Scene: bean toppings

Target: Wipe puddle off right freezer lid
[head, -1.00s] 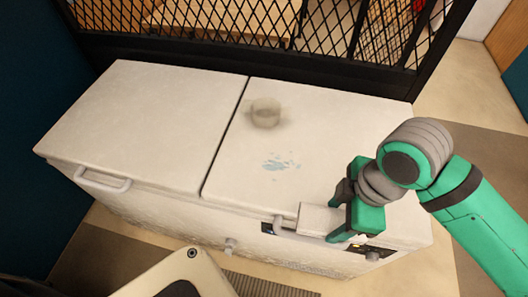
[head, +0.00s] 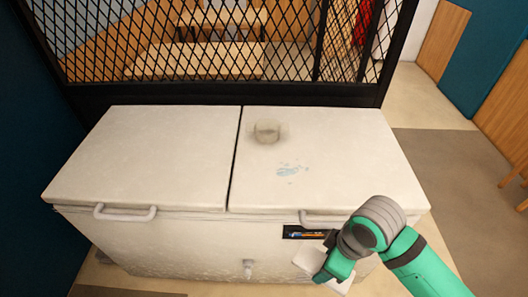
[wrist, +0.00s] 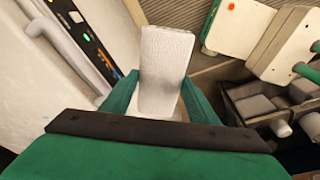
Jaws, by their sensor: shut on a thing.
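The right freezer lid (head: 335,150) is white and closed. A small pale-blue puddle (head: 290,170) lies in patches near its middle. My gripper (head: 335,268) is shut on a white, textured, block-like wiping pad (head: 308,258). It is low in front of the freezer, below the right lid's handle (head: 335,219), away from the puddle. In the wrist view the pad (wrist: 165,65) sticks out between the green fingers. I cannot tell whether the pad touches the freezer front.
A blurred grey-beige round patch or object (head: 268,131) is on the right lid behind the puddle. The left lid (head: 150,155) is bare. A black mesh barrier (head: 220,50) stands behind the freezer. A control panel (head: 305,233) is on its front.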

